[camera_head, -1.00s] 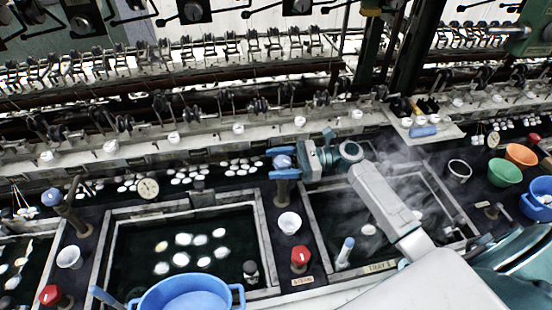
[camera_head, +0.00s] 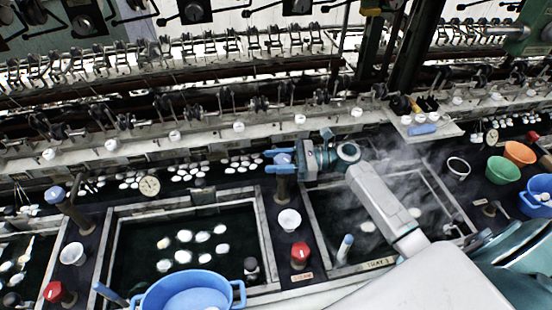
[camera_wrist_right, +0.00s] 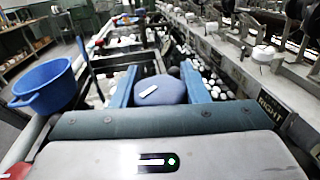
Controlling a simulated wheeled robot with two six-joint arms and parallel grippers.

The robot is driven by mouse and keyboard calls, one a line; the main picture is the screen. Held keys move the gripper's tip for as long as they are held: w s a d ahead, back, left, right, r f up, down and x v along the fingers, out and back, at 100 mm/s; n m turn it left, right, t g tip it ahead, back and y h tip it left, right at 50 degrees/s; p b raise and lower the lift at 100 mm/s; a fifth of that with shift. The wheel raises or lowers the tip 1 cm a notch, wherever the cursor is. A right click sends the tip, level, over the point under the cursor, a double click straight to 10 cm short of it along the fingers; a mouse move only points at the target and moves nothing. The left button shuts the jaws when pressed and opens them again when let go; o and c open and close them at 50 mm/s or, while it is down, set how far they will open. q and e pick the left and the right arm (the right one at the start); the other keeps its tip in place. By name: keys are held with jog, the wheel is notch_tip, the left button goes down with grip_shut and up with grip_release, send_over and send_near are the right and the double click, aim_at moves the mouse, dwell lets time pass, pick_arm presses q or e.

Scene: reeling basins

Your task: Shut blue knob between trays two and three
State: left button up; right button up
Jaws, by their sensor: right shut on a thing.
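The blue knob (camera_head: 284,159) sits on top of a brown post between two sunken trays, the cocoon tray (camera_head: 110,240) and the steaming tray (camera_head: 313,222). My right gripper (camera_head: 277,161) comes in from the right and is shut on the knob, one blue finger on each side. In the right wrist view the knob (camera_wrist_right: 160,90) shows as a round blue cap with a white mark, between the two fingers. The tray numbers are mostly unreadable. My left gripper is not in view.
Below the knob stand a white cup (camera_head: 289,220) and a red knob (camera_head: 300,255). A blue basin (camera_head: 190,292) is at the front. Another blue knob (camera_head: 55,195) stands at the left. Reeling machinery runs along the back. Green (camera_head: 503,170) and orange (camera_head: 520,153) bowls are at the right.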

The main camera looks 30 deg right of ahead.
jog(key=m+t+h+p, duration=0.1)
jog(key=t+p, duration=0.1)
jog(key=m+t+h+p, duration=0.2)
jog(key=shift+w+d+r+m+t, duration=0.1)
jog(key=shift+w+r+m+t, duration=0.1)
jog(key=shift+m+t, duration=0.15)
jog(key=shift+w+d+f+m+t+h+p, duration=0.1)
jog(key=shift+d+m+t+h+p, duration=0.05)
jog(key=shift+m+t+h+p, duration=0.8)
jog(key=shift+w+d+f+m+t+h+p, duration=0.1)
jog(key=shift+m+t+h+p, duration=0.65)
jog(key=shift+h, duration=0.5)
jog(key=shift+t, duration=0.25)
jog(key=o, duration=1)
jog(key=shift+c, duration=0.2)
